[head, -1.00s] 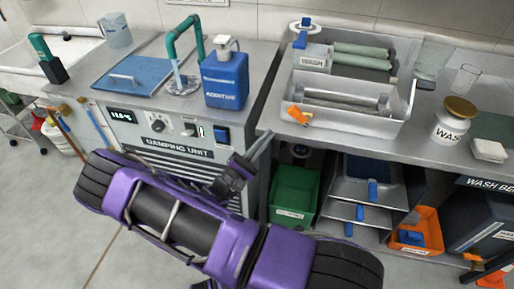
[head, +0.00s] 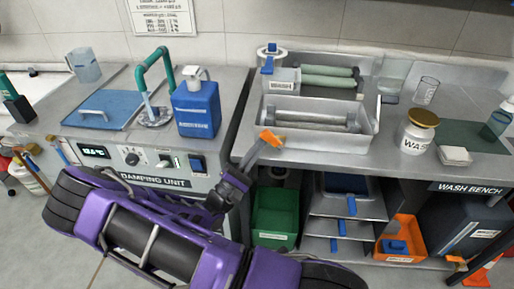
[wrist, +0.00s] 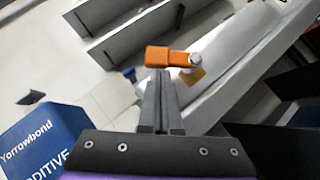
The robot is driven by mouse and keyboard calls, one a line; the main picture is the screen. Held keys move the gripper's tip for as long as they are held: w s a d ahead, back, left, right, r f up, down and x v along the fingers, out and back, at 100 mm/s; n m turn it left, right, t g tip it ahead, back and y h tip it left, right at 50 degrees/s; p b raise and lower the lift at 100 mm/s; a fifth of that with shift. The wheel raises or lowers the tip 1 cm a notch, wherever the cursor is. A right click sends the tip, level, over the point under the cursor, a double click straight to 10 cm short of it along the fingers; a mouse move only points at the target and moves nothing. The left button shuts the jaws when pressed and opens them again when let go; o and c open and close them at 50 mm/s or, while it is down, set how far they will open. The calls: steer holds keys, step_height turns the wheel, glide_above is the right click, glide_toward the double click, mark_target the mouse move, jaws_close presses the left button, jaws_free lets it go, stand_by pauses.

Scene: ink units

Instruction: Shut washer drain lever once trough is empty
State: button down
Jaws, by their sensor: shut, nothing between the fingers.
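The orange drain lever (head: 271,137) is on the front left of the washer's metal trough (head: 368,137). In the wrist view the lever (wrist: 168,57) runs sideways to a round metal pivot at its right end. My gripper (head: 262,146) is shut and empty, just in front of the lever in the head view. In the wrist view the shut fingertips (wrist: 160,74) are right by the lever's left part; I cannot tell whether they touch. A metal roller (head: 312,118) lies in the trough. Whether liquid is in it cannot be told.
A blue additive bottle (head: 196,108) and a green pipe (head: 143,65) stand left on the damping unit. Green rollers (head: 328,77) lie behind the trough. A white jar (head: 416,135) stands right on the bench. A green bin (head: 274,218) is below.

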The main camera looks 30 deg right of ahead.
steer(key=shift+r+m+g+p, duration=0.45)
steer(key=shift+m+g+p, duration=0.25)
steer(key=shift+m, duration=0.1)
steer(key=r+m+g+p, duration=0.1)
steer(key=r+m+g+y+p, duration=0.1)
steer(key=m+p, duration=0.1)
steer(key=shift+s+d+m, duration=0.1)
steer(key=shift+m, duration=0.2)
steer(key=m, duration=0.1)
steer(key=m+g+y+p, duration=0.1)
steer(key=r+y+p, duration=0.1)
steer(key=shift+s+d+m+g, duration=0.25)
steer(key=shift+d+m+g, duration=0.1)
steer(key=shift+m+g, duration=0.05)
steer(key=shift+s+d+r, duration=0.1)
steer(key=shift+d+r, duration=0.05)
steer(key=shift+w+a+f, duration=0.2)
steer(key=shift+w+a, duration=0.05)
steer(key=b, duration=0.1)
glide_toward(264, 135)
steer(key=a, duration=0.2)
steer(key=w+a, duration=0.1)
steer(key=a, duration=0.1)
steer(key=shift+w, duration=0.2)
